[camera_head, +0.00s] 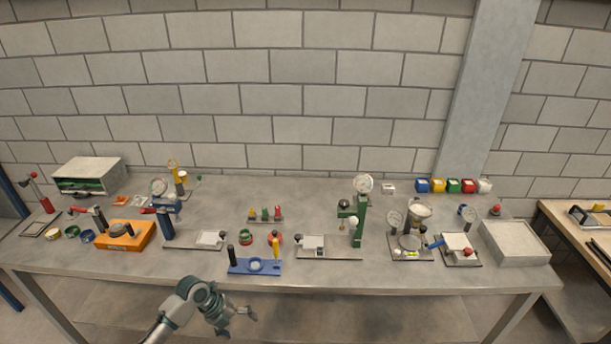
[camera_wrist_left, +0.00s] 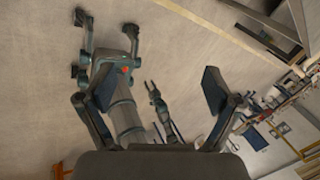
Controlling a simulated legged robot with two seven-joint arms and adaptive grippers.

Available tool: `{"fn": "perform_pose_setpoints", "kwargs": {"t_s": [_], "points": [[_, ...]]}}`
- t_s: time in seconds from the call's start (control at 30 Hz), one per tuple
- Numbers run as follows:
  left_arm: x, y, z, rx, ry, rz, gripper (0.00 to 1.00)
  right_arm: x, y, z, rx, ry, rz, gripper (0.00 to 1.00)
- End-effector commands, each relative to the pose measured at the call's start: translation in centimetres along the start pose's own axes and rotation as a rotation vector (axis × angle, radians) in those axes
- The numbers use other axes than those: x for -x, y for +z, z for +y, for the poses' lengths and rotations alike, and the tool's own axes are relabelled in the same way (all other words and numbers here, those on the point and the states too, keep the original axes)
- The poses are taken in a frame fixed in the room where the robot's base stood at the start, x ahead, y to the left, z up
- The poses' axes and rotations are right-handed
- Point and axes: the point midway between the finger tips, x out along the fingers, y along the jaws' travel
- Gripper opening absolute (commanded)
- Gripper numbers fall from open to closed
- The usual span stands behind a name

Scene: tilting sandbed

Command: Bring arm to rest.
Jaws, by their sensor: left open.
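My left gripper (camera_head: 238,322) is in the head view at the bottom, left of the middle, in front of the bench's front edge and below its top. It is open and empty. In the left wrist view the two fingers of my left gripper (camera_wrist_left: 152,98) stand wide apart with nothing between them. Beyond them that view shows the floor and parts of my own body. My right gripper is not in the head view.
A grey workbench (camera_head: 330,280) carries several small fixtures, with a blue base (camera_head: 240,268) close to its front edge. An orange block (camera_head: 128,236) stands at the left and a grey box (camera_head: 515,243) at the right. The floor in front is clear.

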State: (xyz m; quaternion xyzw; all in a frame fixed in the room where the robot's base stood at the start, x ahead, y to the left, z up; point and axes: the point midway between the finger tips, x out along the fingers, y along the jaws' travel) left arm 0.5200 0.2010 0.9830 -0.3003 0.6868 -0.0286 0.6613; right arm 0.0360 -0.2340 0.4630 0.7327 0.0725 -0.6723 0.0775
Motion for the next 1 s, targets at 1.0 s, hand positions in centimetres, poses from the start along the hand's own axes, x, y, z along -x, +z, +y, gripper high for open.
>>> {"fn": "perform_pose_setpoints", "kwargs": {"t_s": [1.0], "points": [[-39.0,-18.9,38.5,2.110,-0.099,-0.535,0.91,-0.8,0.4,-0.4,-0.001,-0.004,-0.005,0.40]]}}
